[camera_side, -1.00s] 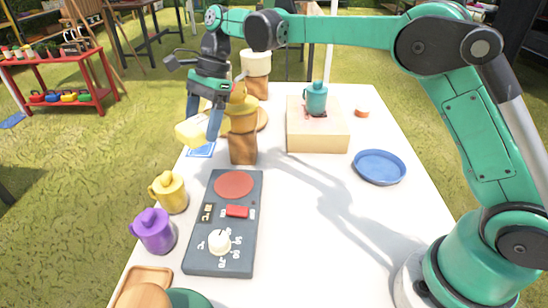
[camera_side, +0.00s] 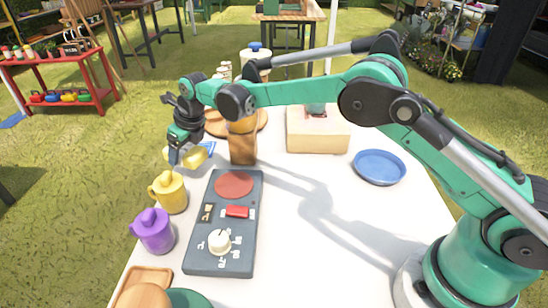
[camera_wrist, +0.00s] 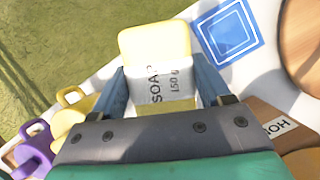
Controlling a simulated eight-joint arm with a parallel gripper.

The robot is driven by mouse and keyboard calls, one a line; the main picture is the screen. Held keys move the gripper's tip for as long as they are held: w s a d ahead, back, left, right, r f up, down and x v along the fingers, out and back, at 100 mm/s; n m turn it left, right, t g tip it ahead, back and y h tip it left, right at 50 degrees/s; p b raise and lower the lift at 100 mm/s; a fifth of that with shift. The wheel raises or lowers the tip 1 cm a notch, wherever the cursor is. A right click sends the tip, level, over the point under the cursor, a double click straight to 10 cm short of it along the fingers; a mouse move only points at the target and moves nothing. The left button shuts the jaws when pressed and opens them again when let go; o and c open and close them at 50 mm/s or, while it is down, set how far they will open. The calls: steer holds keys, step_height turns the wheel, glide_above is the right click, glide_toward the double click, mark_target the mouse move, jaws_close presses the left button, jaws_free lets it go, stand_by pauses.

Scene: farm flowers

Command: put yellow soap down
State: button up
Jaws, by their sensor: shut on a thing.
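The yellow soap (camera_wrist: 152,42), a block with a white printed band, is between the two blue fingers of my gripper (camera_wrist: 158,72) in the wrist view. My gripper is shut on it. In the side view, my gripper (camera_side: 183,155) points down behind the yellow cup, and the soap (camera_side: 197,157) is partly hidden by the fingers. The wrist view shows grass and the white table's edge behind the soap. A blue square mat (camera_wrist: 231,33) with a white outline lies on the table, right of the soap; in the side view it is partly covered (camera_side: 209,147).
A yellow cup (camera_side: 170,193) and a purple cup (camera_side: 154,231) stand along the left edge. A dark control panel (camera_side: 222,222) lies nearer. A wooden-brown dispenser (camera_side: 242,146) stands right of my gripper. A blue plate (camera_side: 380,167) is at the right.

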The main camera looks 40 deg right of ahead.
steer(key=shift+f, duration=1.75)
steer(key=shift+f, duration=0.1)
steer(key=o, duration=1.5)
steer(key=v, duration=1.1)
steer(key=s+d+r+n+t, duration=0.1)
steer(key=s+d+r+n, duration=0.55)
steer(key=s+n, duration=0.55)
steer(key=s+d+f+n+t+h, duration=0.1)
steer(key=s+d+f+n+t, duration=0.1)
steer(key=s+n, duration=0.8)
steer(key=d+f+n, duration=0.1)
steer(key=d+n, duration=0.1)
steer(key=n, duration=0.7)
steer(key=shift+d+f+n+h, duration=0.2)
steer(key=shift+n+h, duration=0.1)
steer(key=shift+h, duration=0.1)
